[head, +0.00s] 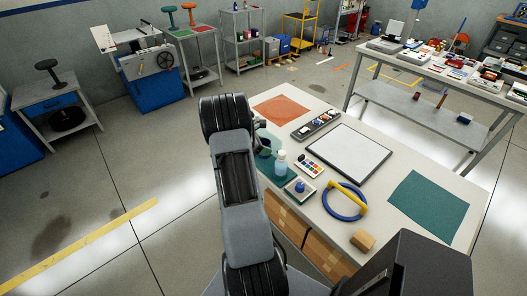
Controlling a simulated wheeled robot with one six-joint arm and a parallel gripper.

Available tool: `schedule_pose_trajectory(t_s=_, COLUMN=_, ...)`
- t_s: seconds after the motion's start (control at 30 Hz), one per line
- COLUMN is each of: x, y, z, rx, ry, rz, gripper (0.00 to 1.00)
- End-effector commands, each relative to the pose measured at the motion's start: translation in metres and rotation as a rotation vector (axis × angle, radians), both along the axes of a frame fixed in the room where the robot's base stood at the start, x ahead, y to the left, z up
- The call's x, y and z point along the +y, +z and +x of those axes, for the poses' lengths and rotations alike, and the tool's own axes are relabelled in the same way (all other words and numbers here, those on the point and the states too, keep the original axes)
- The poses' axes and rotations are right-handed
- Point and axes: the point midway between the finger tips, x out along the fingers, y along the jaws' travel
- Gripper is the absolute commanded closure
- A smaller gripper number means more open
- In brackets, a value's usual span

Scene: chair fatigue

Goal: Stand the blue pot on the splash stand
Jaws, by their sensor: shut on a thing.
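My gripper (261,142) is at the left edge of the white table, largely hidden behind my own arm. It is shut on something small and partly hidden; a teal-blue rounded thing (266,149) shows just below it. I cannot tell for sure that this is the blue pot. A small square stand (290,193) with a pale rim sits on the near edge of the table, to the right of and nearer than my gripper. A blue shape (299,186) shows on it; I cannot tell whether it is a flat splash or a raised thing.
A pale bottle (281,163) stands between my gripper and the stand. A paint palette (309,165), a blue ring with a yellow bar (344,201), a wooden block (362,240), a white board (348,153) and a dark tray (316,126) lie nearby. The table's right part is clearer.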

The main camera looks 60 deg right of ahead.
Motion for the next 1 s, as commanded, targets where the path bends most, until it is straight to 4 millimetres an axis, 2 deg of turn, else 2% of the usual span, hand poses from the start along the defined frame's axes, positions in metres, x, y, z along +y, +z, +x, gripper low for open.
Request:
schedule_pose_trajectory(t_s=0.3, x=-0.003, y=-0.033, z=0.002, rx=0.002, ry=-0.001, rz=0.001, gripper=0.68)
schedule_pose_trajectory(t_s=0.77, x=-0.003, y=-0.041, z=0.002, rx=0.000, ry=-0.001, rz=0.000, gripper=0.68)
schedule_pose_trajectory(t_s=0.8, x=-0.003, y=-0.039, z=0.002, rx=0.000, ry=0.000, rz=0.000, gripper=0.41)
schedule_pose_trajectory(t_s=1.0, x=-0.003, y=-0.039, z=0.002, rx=0.000, ry=-0.001, rz=0.001, gripper=0.22)
